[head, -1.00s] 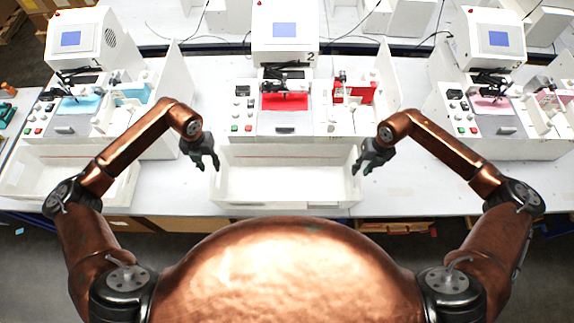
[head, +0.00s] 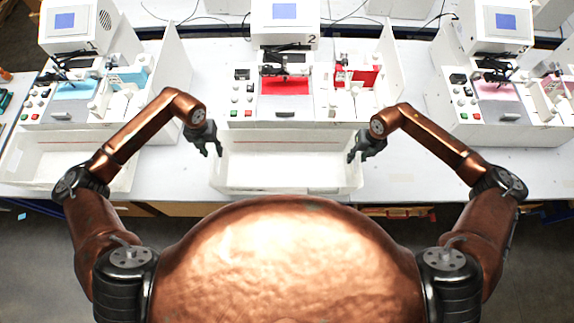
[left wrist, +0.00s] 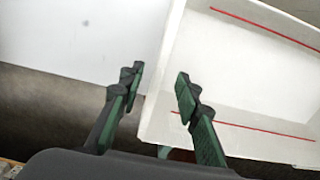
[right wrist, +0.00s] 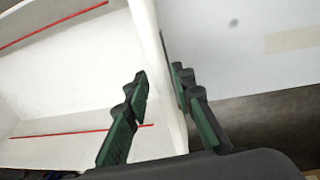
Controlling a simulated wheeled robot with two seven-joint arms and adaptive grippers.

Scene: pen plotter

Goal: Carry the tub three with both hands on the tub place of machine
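A white open tub (head: 285,179) stands empty on the table in front of the middle machine (head: 285,50), marked 2; I see no number on the tub. My left gripper (head: 211,152) is at its left end. In the left wrist view its fingers (left wrist: 157,80) are open, one outside the tub's end wall and one over the inside (left wrist: 235,65). My right gripper (head: 357,157) is at the right end. In the right wrist view its open fingers (right wrist: 159,80) are on either side of the other end wall (right wrist: 152,40). I cannot tell whether either gripper touches the wall.
Another white tub (head: 65,184) stands at left, in front of the machine marked 1 (head: 68,35). A third machine (head: 497,35) stands at right with clear table (head: 455,170) before it. The middle machine holds a red sheet (head: 285,87) close behind the tub.

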